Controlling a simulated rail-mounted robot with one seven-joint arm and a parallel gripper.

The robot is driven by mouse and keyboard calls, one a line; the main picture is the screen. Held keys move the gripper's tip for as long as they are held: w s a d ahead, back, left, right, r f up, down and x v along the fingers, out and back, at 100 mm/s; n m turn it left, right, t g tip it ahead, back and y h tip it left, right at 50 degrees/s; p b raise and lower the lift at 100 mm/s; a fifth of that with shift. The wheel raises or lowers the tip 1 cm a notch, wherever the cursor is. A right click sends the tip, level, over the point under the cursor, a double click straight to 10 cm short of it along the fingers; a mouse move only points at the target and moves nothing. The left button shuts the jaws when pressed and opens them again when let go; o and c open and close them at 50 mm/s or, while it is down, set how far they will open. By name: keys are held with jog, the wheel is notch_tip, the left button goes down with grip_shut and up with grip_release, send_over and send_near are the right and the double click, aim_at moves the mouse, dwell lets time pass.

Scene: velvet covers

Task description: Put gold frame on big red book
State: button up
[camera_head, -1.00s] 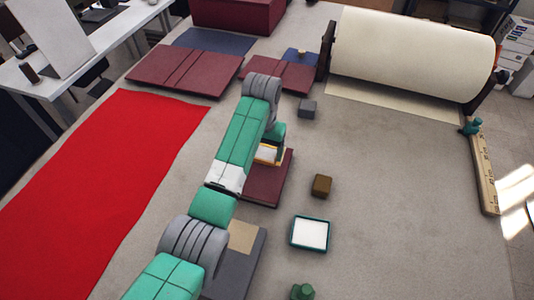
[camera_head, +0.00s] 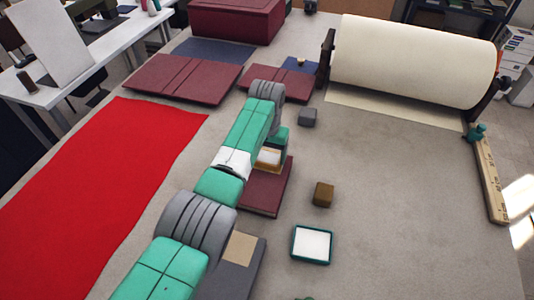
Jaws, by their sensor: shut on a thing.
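The gold frame (camera_head: 269,157), with a pale inside, is partly hidden behind my arm. My gripper (camera_head: 274,149) is shut on it; the arm covers the fingertips. The frame is over or on the far part of a small dark red book (camera_head: 264,195); I cannot tell whether it touches. A big red book (camera_head: 183,78) lies flat farther back on the left, with nothing on it. Another, smaller red cover (camera_head: 279,82) lies behind my arm.
A red cloth (camera_head: 90,185) covers the left side. A teal-rimmed frame (camera_head: 311,244), a brown block (camera_head: 323,194) and a grey block (camera_head: 308,117) stand right of my arm. A big cream roll (camera_head: 412,60) stands at the back. The table's right middle is clear.

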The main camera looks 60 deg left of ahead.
aim_at(267, 157)
jog(key=o, duration=1)
jog(key=shift+f, duration=0.1)
notch_tip(267, 157, up, 12)
jog(key=p, duration=0.3)
